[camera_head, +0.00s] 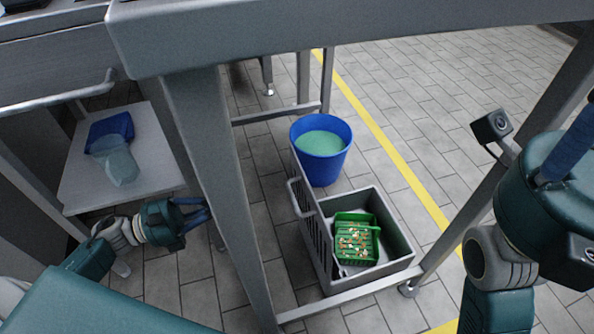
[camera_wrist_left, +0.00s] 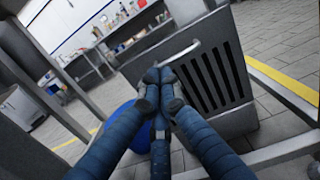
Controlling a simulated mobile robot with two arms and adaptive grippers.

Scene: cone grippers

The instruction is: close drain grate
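The drain grate (camera_head: 306,212) is a grey slatted panel with a bar handle. It stands raised along the left side of a grey drain box (camera_head: 398,236) on the floor. Its slats (camera_wrist_left: 208,80) and handle also show in the left wrist view. My left gripper (camera_head: 205,214) is left of the grate, beyond a table leg, and apart from it. In the left wrist view its blue fingers (camera_wrist_left: 162,82) meet at the tips, with nothing seen between them. My right gripper (camera_head: 575,145) is only partly in view at the right edge; its fingertips are cut off.
A green basket (camera_head: 345,258) with small scraps sits inside the box. A blue bucket (camera_head: 321,165) of greenish liquid stands behind it. A metal table frame (camera_head: 215,170) stands between my left gripper and the grate. A low shelf (camera_head: 85,190) is at left.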

